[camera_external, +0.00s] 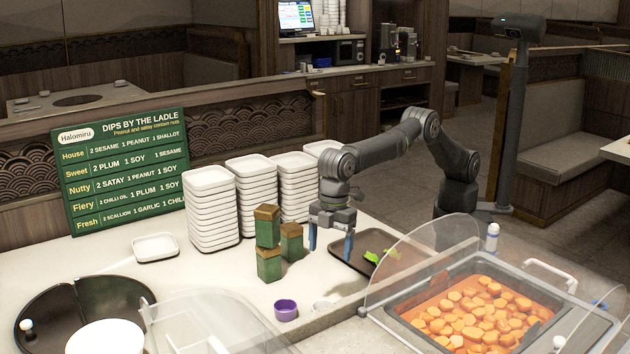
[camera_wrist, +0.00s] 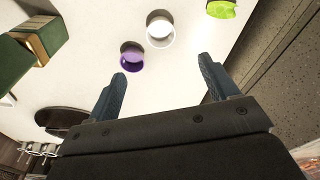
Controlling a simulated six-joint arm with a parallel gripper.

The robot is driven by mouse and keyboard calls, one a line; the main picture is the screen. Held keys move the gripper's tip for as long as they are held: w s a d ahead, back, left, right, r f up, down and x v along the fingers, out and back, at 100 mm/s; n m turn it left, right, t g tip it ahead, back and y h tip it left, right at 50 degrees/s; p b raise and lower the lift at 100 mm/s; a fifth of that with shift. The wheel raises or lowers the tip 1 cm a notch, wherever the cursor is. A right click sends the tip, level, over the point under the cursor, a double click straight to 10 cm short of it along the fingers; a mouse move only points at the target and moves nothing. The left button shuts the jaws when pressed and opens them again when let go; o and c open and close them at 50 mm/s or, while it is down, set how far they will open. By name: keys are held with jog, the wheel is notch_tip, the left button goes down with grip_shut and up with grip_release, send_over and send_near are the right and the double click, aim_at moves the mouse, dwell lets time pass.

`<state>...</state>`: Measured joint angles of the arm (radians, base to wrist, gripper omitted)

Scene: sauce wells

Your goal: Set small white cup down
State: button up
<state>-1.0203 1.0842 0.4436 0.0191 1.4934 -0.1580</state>
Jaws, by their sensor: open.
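The small white cup (camera_external: 322,306) stands on the pale counter near its front edge, right of a purple cup (camera_external: 285,310). In the wrist view the white cup (camera_wrist: 160,32) shows its open mouth, with the purple cup (camera_wrist: 131,58) close beside it at lower left. My gripper (camera_external: 330,243) is open and empty, pointing down above the counter, behind and higher than the white cup. In the wrist view its two fingers (camera_wrist: 163,72) are spread apart with nothing between them, and the white cup lies beyond the fingertips.
Green boxes with brown tops (camera_external: 268,262) are stacked left of my gripper. Stacks of white dishes (camera_external: 213,215) stand behind them. A dark tray (camera_external: 350,265) with green leaves lies right. Clear guards (camera_external: 425,262) and a pan of orange slices (camera_external: 480,312) fill the front right.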

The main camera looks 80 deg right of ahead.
jog(key=s+f+t+y, duration=0.2)
jog(key=s+f+y, duration=0.25)
jog(key=f, duration=0.25)
jog(key=s+d+m+t+y, duration=0.2)
jog(key=s+d+t+y, duration=0.25)
jog(key=d, duration=0.75)
jog(key=x, duration=1.8)
jog(key=shift+f, duration=0.35)
jog(key=c, duration=1.1)
jog(key=shift+r, duration=0.1)
